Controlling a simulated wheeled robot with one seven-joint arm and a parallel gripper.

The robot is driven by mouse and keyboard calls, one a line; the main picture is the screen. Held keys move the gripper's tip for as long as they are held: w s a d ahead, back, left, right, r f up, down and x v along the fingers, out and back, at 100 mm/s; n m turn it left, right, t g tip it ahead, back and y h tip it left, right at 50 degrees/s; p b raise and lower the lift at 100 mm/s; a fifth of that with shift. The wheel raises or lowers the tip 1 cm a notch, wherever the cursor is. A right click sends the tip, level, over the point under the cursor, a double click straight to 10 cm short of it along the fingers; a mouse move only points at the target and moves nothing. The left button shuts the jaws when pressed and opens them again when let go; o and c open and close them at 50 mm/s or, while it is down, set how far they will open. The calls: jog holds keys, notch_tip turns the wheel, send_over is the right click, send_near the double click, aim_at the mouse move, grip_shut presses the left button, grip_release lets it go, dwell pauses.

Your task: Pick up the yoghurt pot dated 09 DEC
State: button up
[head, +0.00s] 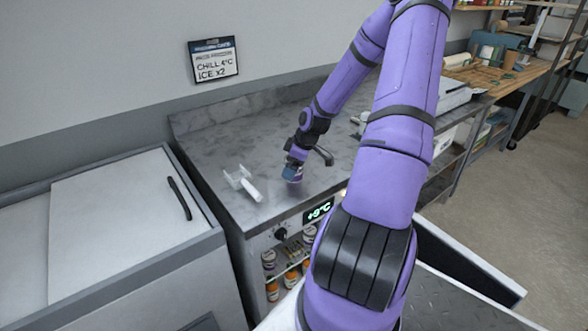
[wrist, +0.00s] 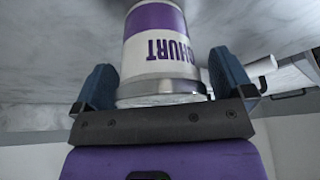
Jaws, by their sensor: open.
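A yoghurt pot (wrist: 156,40) with a white and purple label stands between the blue fingers of my gripper (wrist: 164,85) in the wrist view. The letters "GHURT" show upside down there, and its silver rim is nearest the palm. No date is readable. The fingers are open, one on each side of the pot; a gap shows on the right, and contact on the left cannot be told. In the head view my gripper (head: 292,169) is low over the steel counter, and the small pot (head: 294,179) is mostly hidden by it.
A white forked object (head: 244,184) lies on the counter (head: 225,150) left of my gripper. Below, a +9°C display (head: 319,211) sits above shelves of jars (head: 270,262). A white chest (head: 110,225) stands at left.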

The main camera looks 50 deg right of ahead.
jog(key=c, duration=0.9)
jog(key=shift+r, duration=0.1)
